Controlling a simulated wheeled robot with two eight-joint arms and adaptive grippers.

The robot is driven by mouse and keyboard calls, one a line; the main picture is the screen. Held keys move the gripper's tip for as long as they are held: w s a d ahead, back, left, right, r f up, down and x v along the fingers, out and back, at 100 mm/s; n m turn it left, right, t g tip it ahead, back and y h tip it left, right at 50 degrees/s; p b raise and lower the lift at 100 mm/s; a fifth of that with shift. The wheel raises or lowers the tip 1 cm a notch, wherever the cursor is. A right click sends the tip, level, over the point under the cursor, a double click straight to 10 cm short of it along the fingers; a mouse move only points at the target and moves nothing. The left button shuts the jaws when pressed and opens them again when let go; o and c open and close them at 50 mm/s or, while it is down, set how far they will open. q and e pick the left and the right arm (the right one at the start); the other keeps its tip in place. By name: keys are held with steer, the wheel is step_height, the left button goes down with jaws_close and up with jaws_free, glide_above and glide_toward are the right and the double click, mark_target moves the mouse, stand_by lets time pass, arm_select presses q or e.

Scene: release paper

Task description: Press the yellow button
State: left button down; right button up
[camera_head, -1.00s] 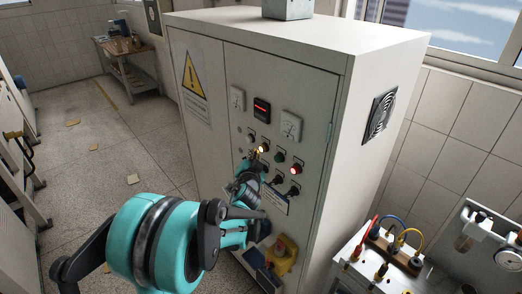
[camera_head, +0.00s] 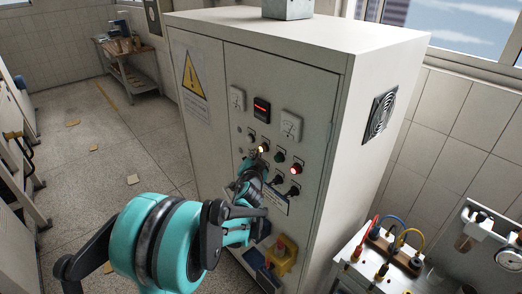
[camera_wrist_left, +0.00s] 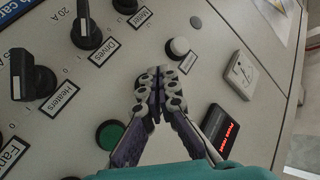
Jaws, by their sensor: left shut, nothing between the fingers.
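The yellow button (camera_head: 263,148) glows on the front of the pale control cabinet (camera_head: 270,85), in a slanting row of buttons. My left gripper (camera_head: 256,157) is shut and empty, its tips just below the yellow button; I cannot tell whether they touch it. In the left wrist view the shut fingertips (camera_wrist_left: 160,82) lie over the panel between a white button (camera_wrist_left: 179,47) and a green button (camera_wrist_left: 110,133). The yellow button is hidden there behind the fingers. My right gripper is not in view.
Black rotary knobs (camera_wrist_left: 88,33) stick out from the panel close by. A red button (camera_head: 296,169) and a green one (camera_head: 280,156) sit right of the yellow one. Open floor (camera_head: 120,140) lies left.

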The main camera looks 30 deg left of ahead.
arm_select(q)
steer(key=shift+w+d, duration=0.2)
steer(key=shift+w, duration=0.2)
stand_by(0.3)
steer(key=shift+s+a, duration=0.35)
steer(key=shift+s, duration=0.5)
steer(key=shift+s+a, duration=0.3)
steer(key=shift+s, duration=0.45)
steer(key=shift+s+a, duration=0.35)
steer(key=shift+s, duration=0.45)
steer(key=shift+s+a, duration=0.3)
steer(key=shift+s, duration=0.45)
